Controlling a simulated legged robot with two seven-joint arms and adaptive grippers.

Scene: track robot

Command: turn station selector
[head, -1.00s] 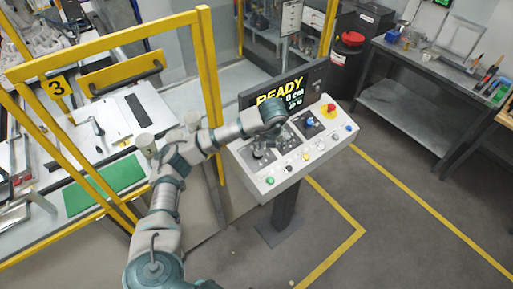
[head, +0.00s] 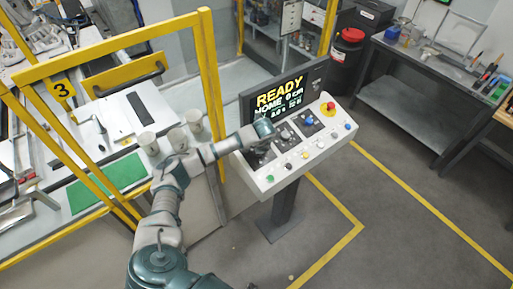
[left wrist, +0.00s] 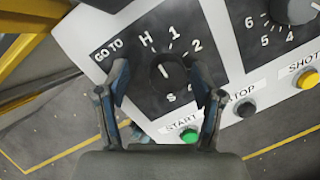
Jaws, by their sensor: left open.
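The station selector is a round black knob (left wrist: 168,74) on a dark plate marked GO TO, with H, 1, 2 and S around it. A short white mark shows on the knob; which label it points at is hard to tell. My left gripper (left wrist: 160,80) is open, with one finger on each side of the knob in the left wrist view. Contact with the knob cannot be told. In the head view my left gripper (head: 262,148) is over the left part of the control panel (head: 268,184), whose screen (head: 280,98) reads READY and HOME.
A green START button (left wrist: 189,136) and a black STOP button (left wrist: 246,108) sit just below the selector. A second dial (left wrist: 290,14) is to the right. A red emergency button (head: 329,108) is at the panel's far corner. A yellow guard frame (head: 208,80) stands left of the panel.

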